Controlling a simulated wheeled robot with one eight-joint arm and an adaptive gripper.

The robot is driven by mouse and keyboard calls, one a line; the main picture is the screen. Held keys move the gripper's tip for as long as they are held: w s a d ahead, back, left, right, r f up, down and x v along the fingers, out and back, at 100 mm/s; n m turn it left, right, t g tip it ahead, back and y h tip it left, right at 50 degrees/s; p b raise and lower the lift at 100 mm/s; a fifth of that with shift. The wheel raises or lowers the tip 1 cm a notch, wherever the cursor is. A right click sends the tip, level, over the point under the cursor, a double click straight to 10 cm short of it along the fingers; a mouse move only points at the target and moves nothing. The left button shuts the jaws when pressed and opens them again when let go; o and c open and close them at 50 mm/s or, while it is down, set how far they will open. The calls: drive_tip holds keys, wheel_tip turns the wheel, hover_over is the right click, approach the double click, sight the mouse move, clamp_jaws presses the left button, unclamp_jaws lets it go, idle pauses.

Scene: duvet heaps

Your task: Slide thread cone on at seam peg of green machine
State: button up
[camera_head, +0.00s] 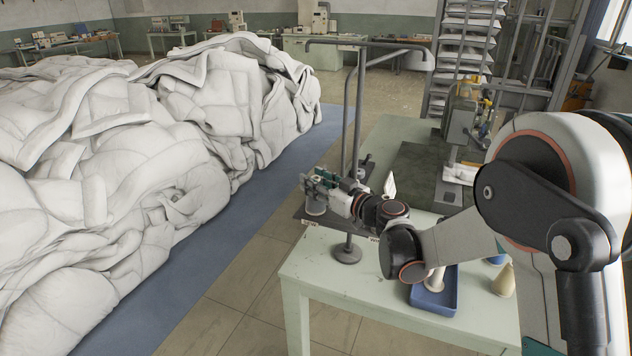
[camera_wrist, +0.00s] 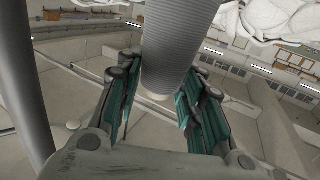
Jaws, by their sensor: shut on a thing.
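A grey-green machine (camera_head: 461,122) with yellow parts stands at the back of the table, well right of the held cone. I cannot make out its seam peg.
The metal stand (camera_head: 348,200) rises beside my gripper; its post (camera_wrist: 22,90) fills the wrist view's left. The pale green table (camera_head: 330,285) carries a blue tray (camera_head: 437,300) with a cream cone, another cone (camera_head: 503,281) and a white cone (camera_head: 390,186). White duvets (camera_head: 150,150) heap at left.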

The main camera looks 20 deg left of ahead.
drive_tip(key=shift+f+b, duration=0.45)
drive_tip(key=shift+f, duration=0.2)
drive_tip(key=o, duration=1.2)
drive_tip(key=shift+o, duration=0.2)
drive_tip(key=shift+d, duration=0.1)
drive_tip(key=v, duration=1.2)
drive_tip(key=shift+w, duration=0.1)
